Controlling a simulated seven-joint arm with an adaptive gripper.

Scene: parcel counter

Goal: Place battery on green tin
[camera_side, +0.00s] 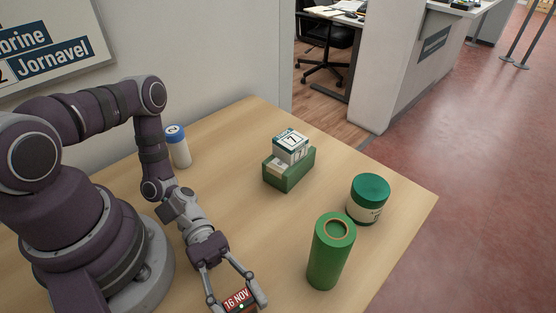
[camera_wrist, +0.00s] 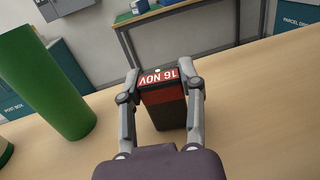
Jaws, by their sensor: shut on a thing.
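My gripper (camera_side: 238,298) is at the bottom edge of the side view, shut on a dark block with a red end reading "16 NOV", which I take to be the battery (camera_side: 238,303). In the wrist view the battery (camera_wrist: 165,96) sits between both fingers; whether it touches the table cannot be told. The green tin (camera_side: 366,205), short and round with a dark green lid and white label, stands to the right, apart from my gripper. Its lid shows nothing on top.
A tall green tube (camera_side: 328,262) with a ringed top stands between my gripper and the tin; it also shows in the wrist view (camera_wrist: 45,85).

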